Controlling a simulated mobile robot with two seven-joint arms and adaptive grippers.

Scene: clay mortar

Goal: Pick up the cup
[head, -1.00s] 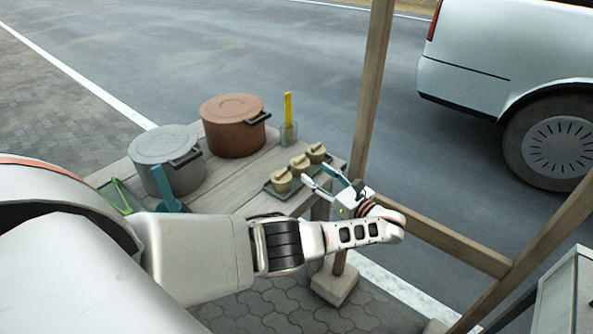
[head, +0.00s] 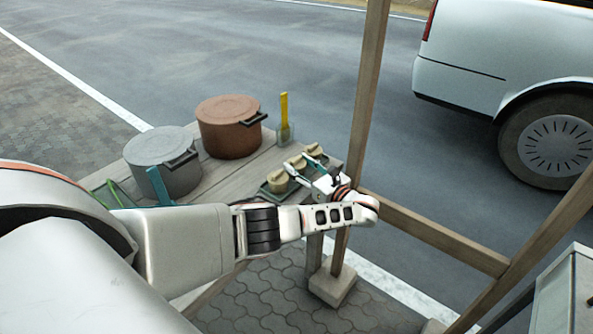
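Several small beige cups sit in a row on a dark green tray (head: 264,189) at the right end of the wooden table. The nearest cup (head: 278,181) is mostly in view, the middle cup (head: 298,161) is partly hidden behind my gripper, and the far cup (head: 314,149) shows only in part. My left gripper (head: 299,160) is open, its two teal-tipped fingers spread at the cups, seemingly to either side of the middle one. I cannot tell whether they touch it. My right gripper is not in view.
A grey lidded pot (head: 162,150) and a brown lidded pot (head: 229,124) stand left of the cups. A glass with a yellow utensil (head: 285,130) stands behind them. A wooden post (head: 363,110) rises close to the gripper's right. A white vehicle (head: 490,65) is parked beyond.

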